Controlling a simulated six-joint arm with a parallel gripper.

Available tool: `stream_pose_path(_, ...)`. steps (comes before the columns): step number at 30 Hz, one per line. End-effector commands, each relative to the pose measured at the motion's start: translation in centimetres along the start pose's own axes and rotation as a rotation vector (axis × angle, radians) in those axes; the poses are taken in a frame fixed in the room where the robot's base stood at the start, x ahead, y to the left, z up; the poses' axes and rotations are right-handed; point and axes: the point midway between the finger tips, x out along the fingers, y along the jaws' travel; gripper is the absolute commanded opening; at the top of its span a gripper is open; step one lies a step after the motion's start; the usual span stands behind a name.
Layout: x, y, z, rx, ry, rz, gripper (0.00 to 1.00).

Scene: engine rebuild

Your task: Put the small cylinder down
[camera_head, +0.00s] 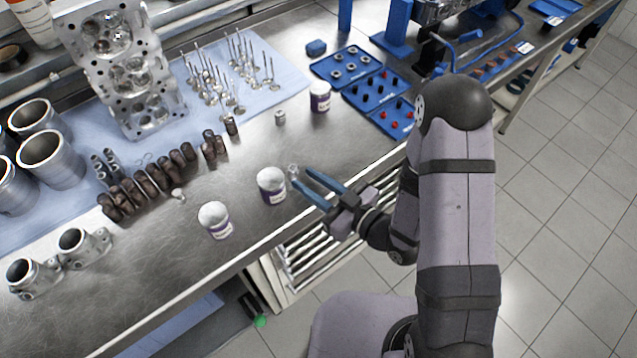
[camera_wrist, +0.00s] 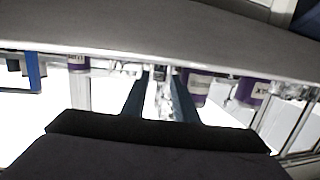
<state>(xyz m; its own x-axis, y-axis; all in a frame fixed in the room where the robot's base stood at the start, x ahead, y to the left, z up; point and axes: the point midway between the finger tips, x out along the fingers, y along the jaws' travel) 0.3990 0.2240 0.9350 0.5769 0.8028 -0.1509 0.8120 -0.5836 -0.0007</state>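A small metal cylinder (camera_head: 293,171) stands out at the tips of my gripper (camera_head: 301,176) in the head view, near the table's front edge. The two blue fingers lie on either side of a narrow gap there. In the wrist view the fingers (camera_wrist: 161,76) also stand apart, with a small grey metallic shape (camera_wrist: 160,75) between their tips. I cannot tell whether the fingers press on the cylinder, or whether it touches the table. A second small metal cylinder (camera_head: 280,118) stands farther back on the bare tabletop.
Two white-lidded purple jars (camera_head: 271,185) (camera_head: 214,220) stand left of my gripper, close by. A third jar (camera_head: 320,96) is farther back, near blue parts trays (camera_head: 352,83). Dark brown parts (camera_head: 135,190) line the left side. Bare steel tabletop (camera_head: 245,140) lies between.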

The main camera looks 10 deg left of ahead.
Motion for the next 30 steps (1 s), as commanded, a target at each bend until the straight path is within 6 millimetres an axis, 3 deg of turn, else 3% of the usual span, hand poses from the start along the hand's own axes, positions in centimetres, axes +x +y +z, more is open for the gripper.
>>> stream_pose_path(10,-2.4,0.0,-0.1,0.001,-0.001,0.001,0.27)
stream_pose_path(14,-2.6,0.0,-0.1,-0.001,0.001,0.001,0.27)
stream_pose_path(16,-2.6,0.0,0.0,-0.001,0.001,0.001,0.41)
stream_pose_path(30,-2.3,0.6,0.0,-0.002,-0.012,0.013,0.41)
